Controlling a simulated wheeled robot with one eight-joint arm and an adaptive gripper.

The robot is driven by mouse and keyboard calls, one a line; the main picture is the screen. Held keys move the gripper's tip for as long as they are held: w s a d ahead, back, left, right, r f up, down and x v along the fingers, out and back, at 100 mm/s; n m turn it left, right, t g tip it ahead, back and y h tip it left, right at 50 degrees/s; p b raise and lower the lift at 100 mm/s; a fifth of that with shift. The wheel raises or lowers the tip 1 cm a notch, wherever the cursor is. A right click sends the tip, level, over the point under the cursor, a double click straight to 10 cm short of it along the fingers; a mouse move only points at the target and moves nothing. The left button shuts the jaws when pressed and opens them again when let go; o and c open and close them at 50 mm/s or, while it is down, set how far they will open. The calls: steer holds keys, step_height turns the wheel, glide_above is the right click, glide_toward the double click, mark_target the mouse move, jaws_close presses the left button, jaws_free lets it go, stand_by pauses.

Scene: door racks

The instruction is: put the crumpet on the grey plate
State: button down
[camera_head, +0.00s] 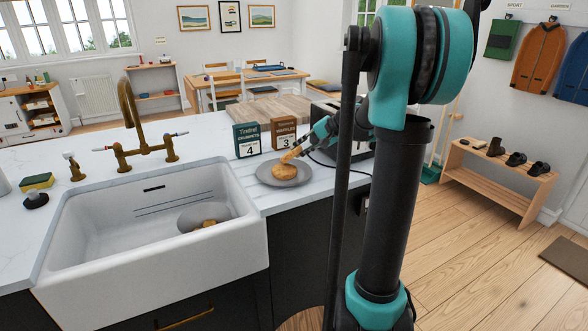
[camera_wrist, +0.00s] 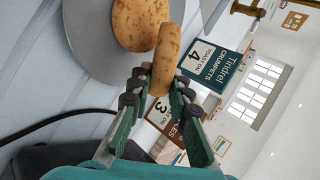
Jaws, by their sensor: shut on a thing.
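My gripper (camera_head: 307,146) is shut on a crumpet (camera_head: 291,154), a golden-brown disc held on edge and tilted. The held crumpet also shows between the fingertips in the wrist view (camera_wrist: 165,62). It is over the grey plate (camera_head: 302,180) on the counter, right of the sink. Another round, golden-brown piece (camera_head: 284,171) lies flat on that plate, and it shows at the top of the wrist view (camera_wrist: 138,22). The held crumpet overlaps this piece in both views; I cannot tell whether they touch.
A green crumpet box (camera_head: 247,140) and a brown box (camera_head: 284,133) stand behind the plate. A toaster-like appliance (camera_head: 355,138) with a black cable is partly hidden by my arm. The white sink (camera_head: 100,235) holds another grey plate (camera_head: 190,216) with a brown piece.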

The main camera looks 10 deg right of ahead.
steer(key=c, duration=1.6)
jaws_free()
steer(key=shift+v, duration=4)
steer(key=shift+r, duration=0.1)
